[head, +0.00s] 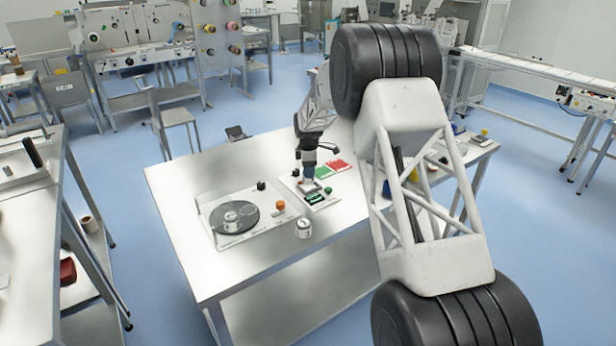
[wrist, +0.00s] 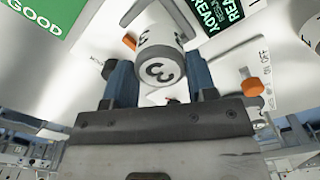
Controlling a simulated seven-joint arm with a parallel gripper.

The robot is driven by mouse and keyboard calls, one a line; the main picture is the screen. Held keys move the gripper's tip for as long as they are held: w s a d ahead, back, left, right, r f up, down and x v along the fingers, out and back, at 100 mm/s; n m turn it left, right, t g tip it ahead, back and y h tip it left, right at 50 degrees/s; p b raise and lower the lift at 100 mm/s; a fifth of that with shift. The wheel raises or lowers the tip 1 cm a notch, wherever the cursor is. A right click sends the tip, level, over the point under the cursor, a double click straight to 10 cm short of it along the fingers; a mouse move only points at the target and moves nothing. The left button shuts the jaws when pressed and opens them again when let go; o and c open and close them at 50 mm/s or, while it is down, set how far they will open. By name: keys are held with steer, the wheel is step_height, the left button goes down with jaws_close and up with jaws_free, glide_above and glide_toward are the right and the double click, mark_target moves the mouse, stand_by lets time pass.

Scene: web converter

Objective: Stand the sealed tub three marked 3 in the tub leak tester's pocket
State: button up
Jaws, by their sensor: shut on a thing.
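The white tub three, with a black 3 on its side, sits between the blue fingers of my gripper (wrist: 158,85) in the wrist view (wrist: 158,62). My gripper is shut on it. In the head view my gripper (head: 309,178) points down over the leak tester (head: 325,203), a pale panel with a lit screen. The tester's screen reads READY in the wrist view (wrist: 208,18). The tub is hard to make out in the head view, and the pocket is not clearly visible. I cannot tell whether the tub touches the tester.
Another white tub (head: 304,229) stands on the table at the tester's front left. A green mat (head: 323,172) marked GOOD and a red mat (head: 340,166) lie behind. The table's left end (head: 185,185) is clear.

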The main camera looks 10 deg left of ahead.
steer(key=shift+w+a+f, duration=0.1)
steer(key=shift+w+a, duration=0.05)
steer(key=shift+w, duration=0.25)
steer(key=shift+f, duration=1.7)
steer(key=shift+f, duration=0.1)
steer(key=o, duration=0.9)
steer(key=shift+c, duration=0.2)
step_height(320, 180, up, 12)
steer(key=shift+r, duration=0.1)
